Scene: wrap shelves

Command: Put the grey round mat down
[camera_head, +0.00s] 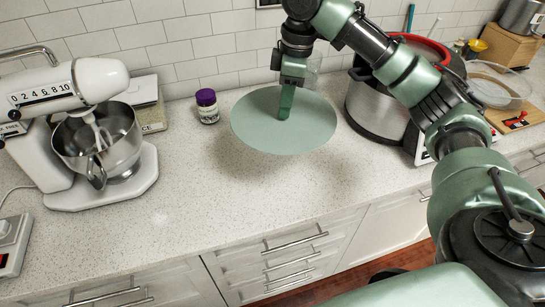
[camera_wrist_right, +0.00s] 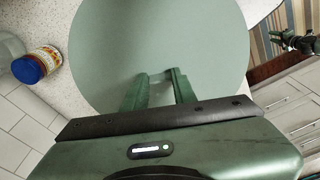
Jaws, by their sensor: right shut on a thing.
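The grey-green round mat (camera_head: 255,125) is level in the head view, above the counter at the back, with a soft shadow below it. My right gripper (camera_head: 285,113) comes down over its middle and is shut on it. In the right wrist view the mat (camera_wrist_right: 160,35) fills the upper middle, and the right gripper's fingers (camera_wrist_right: 158,78) reach its near part. The exact contact is hard to see.
The speckled counter (camera_head: 190,190) is clear in front of the mat. A purple-lidded jar (camera_head: 207,106) and a stand mixer (camera_head: 85,135) stand left. A steel pot (camera_head: 375,110) is close on the right. A blue-lidded jar (camera_wrist_right: 35,65) shows in the wrist view.

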